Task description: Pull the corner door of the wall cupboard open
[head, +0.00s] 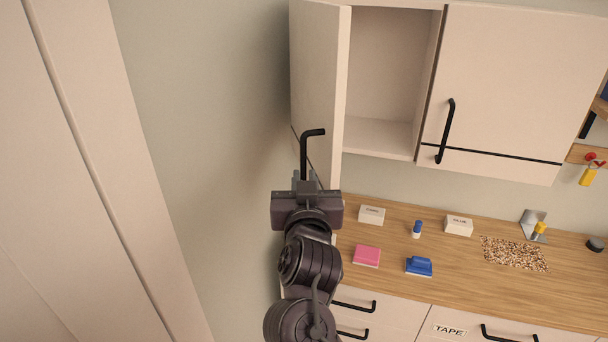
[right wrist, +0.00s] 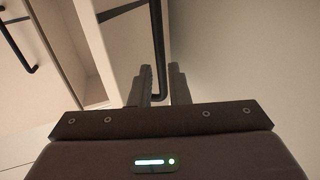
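The pale corner door (head: 318,80) of the wall cupboard stands swung out to the left, and its compartment (head: 385,75) shows empty. The door's black bar handle (head: 304,152) runs down toward my right gripper (head: 304,180). In the right wrist view the handle (right wrist: 158,45) comes down between the two fingers of my right gripper (right wrist: 161,85). The fingers stand apart, with a narrow gap beside the bar on the right; contact with the left finger is unclear. My left gripper is not in view.
A closed cupboard door (head: 515,85) with a black handle (head: 446,130) is on the right. Below, a wooden worktop (head: 385,212) carries small boxes, a pink block (head: 367,256), a blue item (head: 419,266) and a glue stick (head: 417,229). A bare wall (head: 205,120) lies left.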

